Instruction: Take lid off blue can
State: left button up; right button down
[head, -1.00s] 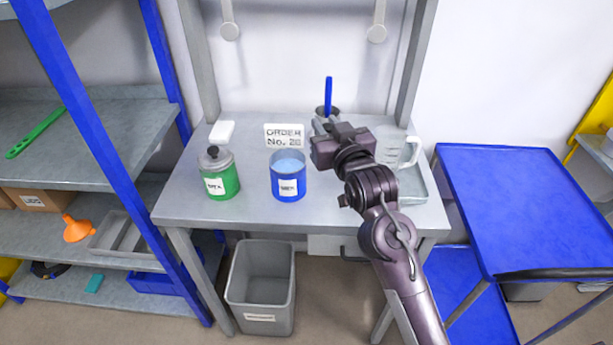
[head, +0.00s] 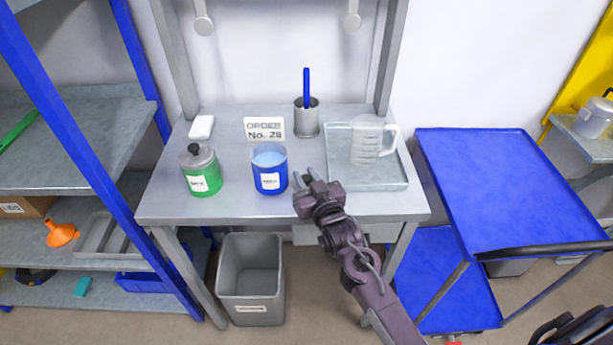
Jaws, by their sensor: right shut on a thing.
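The blue can (head: 270,181) stands upright on the grey workbench (head: 232,205), with a white label on its front. Its top is open and light blue contents show inside; no lid sits on it. My right gripper (head: 304,178) is just right of the can, above the bench near its front edge. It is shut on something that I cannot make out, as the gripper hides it. No loose lid shows on the bench.
A green can (head: 203,180) with a grey lid and black knob stands left. Behind are an order sign (head: 264,128) and a metal cup (head: 306,120) holding a blue stick. A tray (head: 385,182) with a clear jug (head: 366,143) is right. A grey bin (head: 251,310) stands below.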

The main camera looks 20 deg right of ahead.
jog(key=shift+f, duration=0.2)
jog(key=c, duration=1.2)
grip_release()
jog(key=shift+r, duration=0.1)
